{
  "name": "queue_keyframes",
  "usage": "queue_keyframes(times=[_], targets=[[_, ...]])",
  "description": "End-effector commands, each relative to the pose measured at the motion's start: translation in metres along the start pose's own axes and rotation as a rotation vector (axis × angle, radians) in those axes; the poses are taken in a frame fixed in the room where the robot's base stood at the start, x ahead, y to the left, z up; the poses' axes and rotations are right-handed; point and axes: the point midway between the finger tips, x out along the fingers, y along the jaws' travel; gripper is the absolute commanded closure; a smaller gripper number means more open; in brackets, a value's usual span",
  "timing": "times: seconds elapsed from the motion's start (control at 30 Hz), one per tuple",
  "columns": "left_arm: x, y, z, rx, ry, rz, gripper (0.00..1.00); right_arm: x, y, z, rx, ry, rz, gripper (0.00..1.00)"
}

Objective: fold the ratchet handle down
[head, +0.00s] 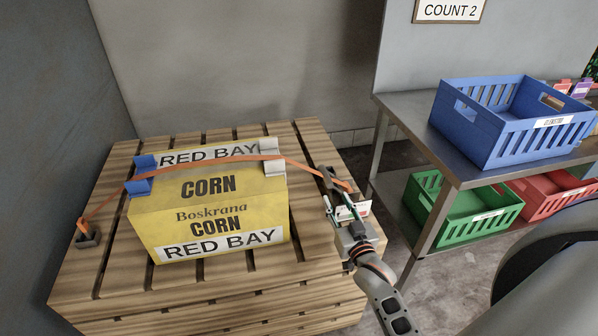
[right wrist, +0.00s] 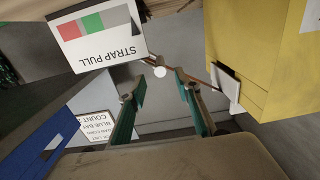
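A yellow corn carton (head: 208,215) sits on the wooden pallet (head: 85,270) with an orange strap (head: 220,163) over its top. A dark ratchet part (head: 327,178) shows at the strap's right end; its handle is small and partly hidden, so I cannot tell its angle. My right gripper (head: 344,212) is just in front of it, right of the carton. In the right wrist view, my right gripper (right wrist: 156,88) has its teal fingers apart, with a small pale knob (right wrist: 160,72) just beyond the gap; contact is unclear. My left gripper is out of view.
A white "STRAP PULL" card (right wrist: 97,38) with coloured bars is close to the right gripper. Blue (head: 148,172) and grey (head: 272,157) corner guards sit under the strap. A metal table (head: 400,105) with a blue crate (head: 510,130) stands at right, with green and red crates below.

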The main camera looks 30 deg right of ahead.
Motion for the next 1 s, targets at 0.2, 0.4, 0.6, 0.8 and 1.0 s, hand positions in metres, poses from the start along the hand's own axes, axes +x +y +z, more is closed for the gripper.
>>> queue_keyframes(times=[0.2,0.4,0.6,0.8,1.0], targets=[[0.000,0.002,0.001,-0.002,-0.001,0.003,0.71,0.014,0.006,-0.006,0.015,0.021,0.015,0.67],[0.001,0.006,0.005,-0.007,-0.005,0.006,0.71,0.045,0.006,-0.007,0.013,0.022,0.013,0.67],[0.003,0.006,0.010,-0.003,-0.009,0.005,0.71,0.084,0.006,-0.006,0.013,0.019,0.013,0.67],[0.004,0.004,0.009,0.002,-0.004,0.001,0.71,0.112,0.006,-0.007,0.013,0.019,0.013,0.67],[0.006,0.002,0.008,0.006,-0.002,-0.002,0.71,0.124,0.006,-0.007,0.013,0.018,0.013,0.67]])
